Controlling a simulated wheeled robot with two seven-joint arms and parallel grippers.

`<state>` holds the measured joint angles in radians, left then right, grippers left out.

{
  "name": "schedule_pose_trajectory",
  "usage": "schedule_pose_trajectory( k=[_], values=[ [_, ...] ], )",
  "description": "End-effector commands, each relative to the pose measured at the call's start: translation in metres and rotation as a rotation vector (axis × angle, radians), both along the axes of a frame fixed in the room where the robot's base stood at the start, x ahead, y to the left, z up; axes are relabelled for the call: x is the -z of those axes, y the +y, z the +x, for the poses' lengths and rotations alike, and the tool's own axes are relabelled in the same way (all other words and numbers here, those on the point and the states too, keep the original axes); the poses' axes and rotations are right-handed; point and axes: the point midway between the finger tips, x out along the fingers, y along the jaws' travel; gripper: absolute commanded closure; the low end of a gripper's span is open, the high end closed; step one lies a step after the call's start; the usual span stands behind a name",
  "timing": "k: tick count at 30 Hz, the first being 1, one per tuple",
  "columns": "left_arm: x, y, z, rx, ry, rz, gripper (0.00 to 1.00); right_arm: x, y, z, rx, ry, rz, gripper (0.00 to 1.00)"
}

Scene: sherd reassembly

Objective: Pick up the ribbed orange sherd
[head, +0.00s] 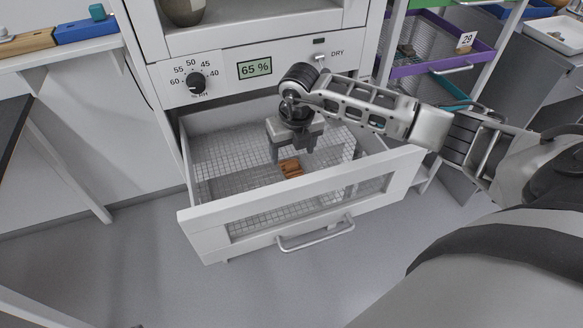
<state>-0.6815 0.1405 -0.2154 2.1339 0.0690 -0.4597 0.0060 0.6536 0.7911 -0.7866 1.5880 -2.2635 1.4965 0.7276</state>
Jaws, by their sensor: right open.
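The ribbed orange sherd (291,168) lies on the wire mesh floor of the open drawer (204,221), near its middle. It is small and orange-brown, with ridges across it. My right gripper (292,155) points down into the drawer, just above and behind the sherd. Its two fingers are apart and nothing shows between them. From this angle I cannot tell the exact height of the fingertips over the sherd. My left gripper is not in view.
The drawer's front wall with its handle (316,236) and its side walls surround the sherd. The cabinet panel with a dial (196,82) and a 65 % display (255,68) rises behind. A purple tray (459,62) stands on a rack at right. The mesh around the sherd looks clear.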

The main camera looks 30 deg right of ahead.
Motion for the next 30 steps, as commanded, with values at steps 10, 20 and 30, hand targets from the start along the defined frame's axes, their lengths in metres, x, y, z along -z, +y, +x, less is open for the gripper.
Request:
schedule_pose_trajectory(
  k=[10, 20, 30],
  values=[
    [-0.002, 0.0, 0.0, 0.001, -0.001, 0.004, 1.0, 0.046, -0.001, 0.003, -0.001, 0.003, 0.0, 0.29],
    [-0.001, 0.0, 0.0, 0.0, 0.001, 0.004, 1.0, 0.051, -0.001, 0.004, -0.001, 0.002, 0.0, 0.38],
    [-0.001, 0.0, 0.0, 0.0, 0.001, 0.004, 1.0, 0.05, -0.001, 0.004, 0.0, 0.001, 0.0, 0.79]
  ],
)
